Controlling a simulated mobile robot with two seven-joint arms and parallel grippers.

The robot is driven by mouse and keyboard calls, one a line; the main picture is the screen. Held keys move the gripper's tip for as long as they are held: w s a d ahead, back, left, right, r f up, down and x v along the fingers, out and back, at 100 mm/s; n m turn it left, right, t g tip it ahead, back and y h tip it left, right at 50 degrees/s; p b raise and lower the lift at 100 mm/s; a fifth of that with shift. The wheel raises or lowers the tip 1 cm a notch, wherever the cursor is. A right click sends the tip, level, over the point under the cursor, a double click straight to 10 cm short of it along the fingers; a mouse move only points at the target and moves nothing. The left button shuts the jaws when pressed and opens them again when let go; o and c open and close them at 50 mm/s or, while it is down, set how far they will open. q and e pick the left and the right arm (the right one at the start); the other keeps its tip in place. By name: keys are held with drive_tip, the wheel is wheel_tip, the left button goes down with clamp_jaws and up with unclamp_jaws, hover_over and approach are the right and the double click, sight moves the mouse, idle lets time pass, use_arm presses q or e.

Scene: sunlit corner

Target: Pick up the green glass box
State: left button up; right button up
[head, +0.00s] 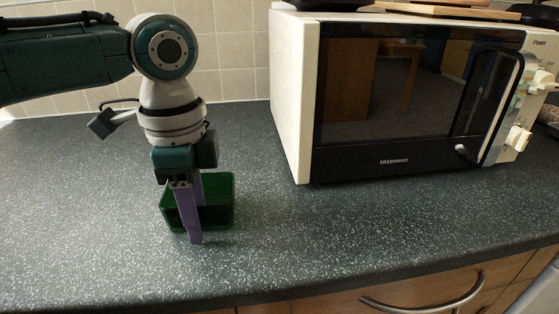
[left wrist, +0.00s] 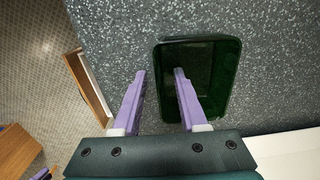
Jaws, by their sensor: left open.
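The green glass box (head: 222,207) is a dark green, open-topped box on the speckled dark counter, left of the microwave. My left gripper (head: 197,223) points down at it with two purple fingers apart. In the head view one finger is in front of the box's near wall and the other is behind that wall, partly hidden. In the left wrist view the box (left wrist: 229,80) is right of centre, and its left wall lies between the open fingertips (left wrist: 159,73). The fingers do not look closed on the wall. My right gripper is in neither view.
A cream microwave (head: 291,100) with a dark door stands to the right, with wooden boards (head: 440,10) on top. A tiled wall (head: 235,50) is behind. The counter's front edge (head: 300,292) lies above a drawer handle (head: 425,305). The counter left of the box is clear.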

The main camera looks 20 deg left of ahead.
use_arm(q)
drive_tip(key=shift+c, duration=0.3)
clamp_jaws()
idle(1.0)
